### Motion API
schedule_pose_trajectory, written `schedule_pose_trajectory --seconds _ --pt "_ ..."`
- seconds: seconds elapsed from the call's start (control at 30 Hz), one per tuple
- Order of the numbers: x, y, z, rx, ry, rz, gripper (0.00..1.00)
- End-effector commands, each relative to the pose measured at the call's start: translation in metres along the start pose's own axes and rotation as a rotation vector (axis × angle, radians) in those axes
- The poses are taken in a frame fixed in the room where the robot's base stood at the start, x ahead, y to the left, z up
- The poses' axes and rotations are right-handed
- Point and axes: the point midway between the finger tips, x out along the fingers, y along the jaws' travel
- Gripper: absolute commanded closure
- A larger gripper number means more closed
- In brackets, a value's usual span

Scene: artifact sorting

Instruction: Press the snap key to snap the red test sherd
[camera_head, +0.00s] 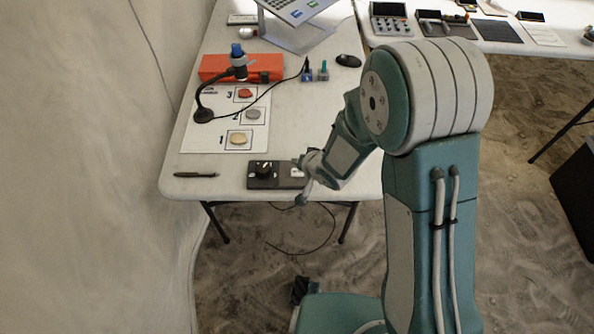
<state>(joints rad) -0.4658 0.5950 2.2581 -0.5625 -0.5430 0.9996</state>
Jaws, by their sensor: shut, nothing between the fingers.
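The red sherd (245,94) lies on the square marked 3 of a white numbered sheet (200,138). A grey sherd (253,114) lies at 2 and a tan sherd (239,139) at 1. A dark control box (256,184) with a black knob (264,169) and a small white label sits at the table's front edge. I cannot make out which part of it is the snap key. My gripper (303,182) is shut and empty at the right end of this box, partly covering it. Whether it touches the box is unclear.
A black gooseneck device (204,114) stands on the sheet's left edge, before an orange case (214,66). A pen (195,175) lies left of the box. A mouse (348,60), laptop stand (300,37) and cable are behind. A second table (480,45) is at back right.

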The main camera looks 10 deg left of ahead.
Motion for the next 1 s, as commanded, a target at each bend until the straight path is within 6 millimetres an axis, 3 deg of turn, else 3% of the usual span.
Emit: schedule_pose_trajectory --seconds 0.3,1.0 --pt "0.015 0.011 0.011 0.001 0.0 0.001 1.0" --pt "0.016 0.011 0.011 0.0 0.001 0.0 1.0"
